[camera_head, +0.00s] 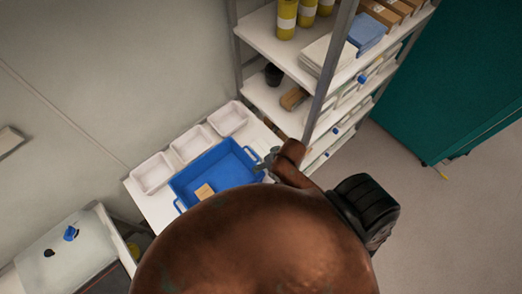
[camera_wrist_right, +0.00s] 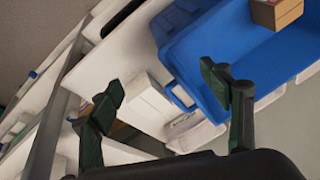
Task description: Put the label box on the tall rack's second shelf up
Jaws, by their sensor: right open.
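A small tan cardboard box (camera_head: 204,191), which looks like the label box, lies in the blue tray (camera_head: 246,154) on the white bench. In the right wrist view the box (camera_wrist_right: 277,12) is at the upper right, inside the tray (camera_wrist_right: 185,48). My right gripper (camera_wrist_right: 161,80) is open and empty. In the head view it (camera_head: 268,163) is by the tray's right end, apart from the box and partly hidden by my arm. The tall rack (camera_head: 334,70) stands to the right of the bench. My left gripper is not in view.
White bins (camera_head: 152,173) line the wall behind the tray. The rack's shelves carry yellow bottles (camera_head: 286,18), a dark cup (camera_head: 273,74), a brown box (camera_head: 294,97) and a white stack (camera_head: 322,54). A grey post edges the rack. A green cabinet (camera_head: 445,75) stands right, beyond open floor.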

